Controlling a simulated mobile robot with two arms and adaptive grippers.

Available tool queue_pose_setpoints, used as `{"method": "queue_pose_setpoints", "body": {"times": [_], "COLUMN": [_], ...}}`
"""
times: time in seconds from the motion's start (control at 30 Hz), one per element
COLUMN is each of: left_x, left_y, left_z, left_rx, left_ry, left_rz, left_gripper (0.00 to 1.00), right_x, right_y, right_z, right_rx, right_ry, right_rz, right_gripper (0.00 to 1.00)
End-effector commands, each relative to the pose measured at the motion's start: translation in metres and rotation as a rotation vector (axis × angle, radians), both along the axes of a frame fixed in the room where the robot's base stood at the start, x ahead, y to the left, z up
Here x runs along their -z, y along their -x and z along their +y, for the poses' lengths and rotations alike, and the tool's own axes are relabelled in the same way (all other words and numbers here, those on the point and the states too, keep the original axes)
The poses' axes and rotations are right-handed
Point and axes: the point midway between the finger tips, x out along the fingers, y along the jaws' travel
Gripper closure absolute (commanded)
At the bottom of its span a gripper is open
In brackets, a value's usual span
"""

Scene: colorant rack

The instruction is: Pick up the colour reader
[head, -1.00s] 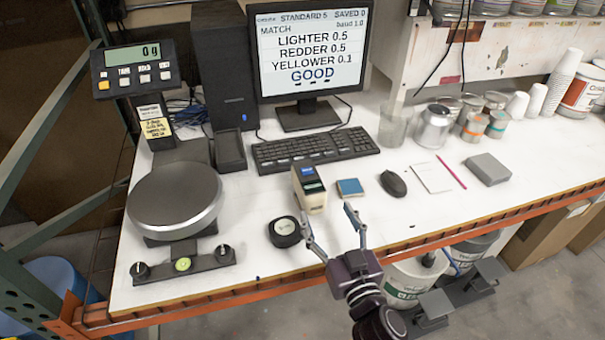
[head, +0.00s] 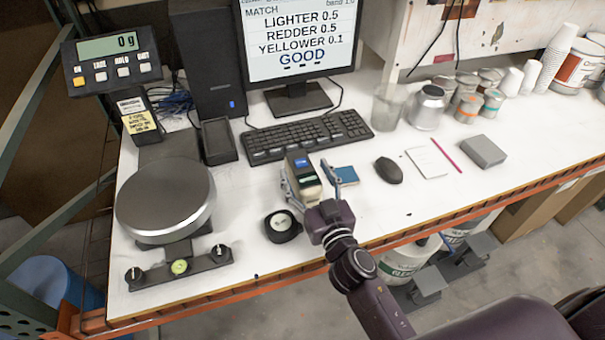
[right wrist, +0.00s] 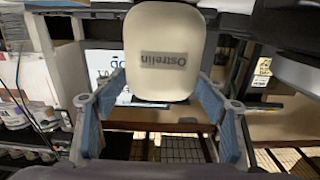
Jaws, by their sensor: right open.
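The colour reader (head: 303,178) is a small upright cream device with a dark top and a blue screen. It stands on the white bench in front of the keyboard. My right gripper (head: 310,187) is open, with one finger at the reader's left side and the other at its right. In the right wrist view the reader's cream face (right wrist: 164,52), with upside-down lettering, lies between the two blue-padded fingers (right wrist: 160,115). Gaps show beside it, and I cannot tell whether either finger touches it. My left gripper is not in view.
A black round puck (head: 281,226) is close by at the left, and a blue square pad (head: 344,174) at the right. A mouse (head: 389,170), keyboard (head: 307,138) and scale (head: 165,198) stand around. The bench's orange front edge (head: 420,232) runs below the arm.

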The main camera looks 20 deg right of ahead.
Motion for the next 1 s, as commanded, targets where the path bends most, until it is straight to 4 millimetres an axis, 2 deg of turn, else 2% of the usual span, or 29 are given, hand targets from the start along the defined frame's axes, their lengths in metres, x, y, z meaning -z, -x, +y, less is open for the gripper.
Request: {"method": "queue_pose_setpoints", "body": {"times": [0.1, 0.2, 0.47, 1.0], "left_x": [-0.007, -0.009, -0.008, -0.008], "left_y": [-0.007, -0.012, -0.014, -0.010], "left_z": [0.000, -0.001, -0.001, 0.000], "left_rx": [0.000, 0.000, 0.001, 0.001], "left_ry": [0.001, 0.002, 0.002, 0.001], "left_rz": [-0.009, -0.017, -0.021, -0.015], "left_gripper": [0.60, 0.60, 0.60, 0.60], "right_x": [-0.002, -0.001, 0.000, 0.000], "right_y": [-0.015, -0.022, -0.023, -0.023], "right_z": [0.001, 0.001, 0.001, 0.001], "right_rx": [0.000, 0.000, 0.000, 0.000], "right_ry": [0.000, -0.001, -0.001, -0.001], "right_rz": [0.000, 0.000, 0.000, 0.000], "right_gripper": [0.35, 0.35, 0.35, 0.94]}}
